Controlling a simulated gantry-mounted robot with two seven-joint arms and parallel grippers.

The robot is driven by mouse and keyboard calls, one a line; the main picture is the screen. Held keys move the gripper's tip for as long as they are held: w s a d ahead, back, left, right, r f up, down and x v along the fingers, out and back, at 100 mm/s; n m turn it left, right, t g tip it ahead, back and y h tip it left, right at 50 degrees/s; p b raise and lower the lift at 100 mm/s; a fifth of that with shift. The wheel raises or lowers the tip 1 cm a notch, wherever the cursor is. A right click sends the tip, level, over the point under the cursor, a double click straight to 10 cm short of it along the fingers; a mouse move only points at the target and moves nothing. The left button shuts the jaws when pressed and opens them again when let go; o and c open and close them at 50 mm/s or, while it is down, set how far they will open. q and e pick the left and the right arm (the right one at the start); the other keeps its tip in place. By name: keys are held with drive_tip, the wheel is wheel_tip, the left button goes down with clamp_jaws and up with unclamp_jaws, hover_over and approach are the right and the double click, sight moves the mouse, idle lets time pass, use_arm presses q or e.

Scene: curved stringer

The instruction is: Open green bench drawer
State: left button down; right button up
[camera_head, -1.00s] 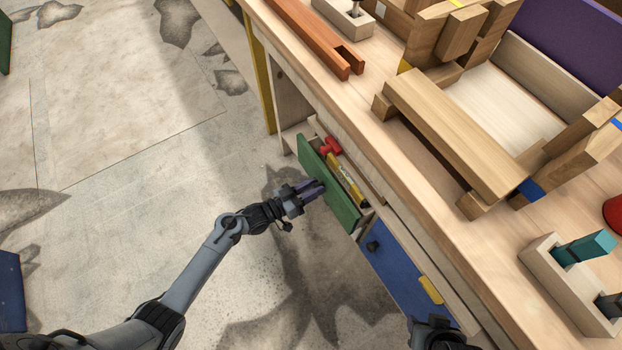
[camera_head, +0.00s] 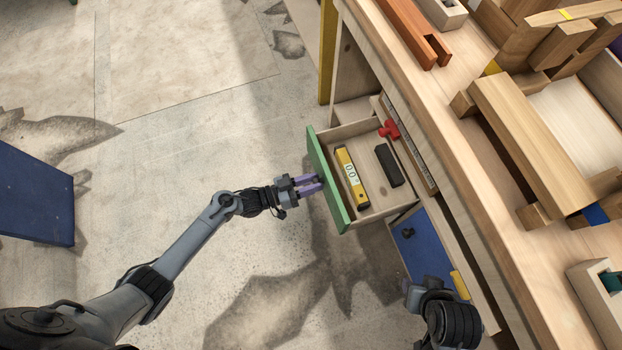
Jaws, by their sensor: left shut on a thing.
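The green bench drawer (camera_head: 331,181) is pulled well out from the wooden workbench (camera_head: 437,115), and its inside shows. My left gripper (camera_head: 318,184) is at the outer face of the green front, its purple fingers shut on the handle, which they hide. In the drawer lie a yellow level (camera_head: 351,176), a dark block (camera_head: 389,165) and a red item (camera_head: 389,130) near the back.
A blue front (camera_head: 424,247) with a dark knob sits below the drawer on the bench side. Wooden frame pieces (camera_head: 520,120) and a reddish beam (camera_head: 412,30) lie on the bench top. The floor to the left is clear, with a blue panel (camera_head: 35,195) at the far left.

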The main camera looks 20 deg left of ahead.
use_arm(q)
drive_tip(key=shift+w+d, duration=0.1)
drive_tip(key=shift+d, duration=0.05)
drive_tip(key=c, duration=0.8)
unclamp_jaws()
drive_tip(key=shift+p+v, duration=1.65)
drive_tip(key=shift+v, duration=3.85)
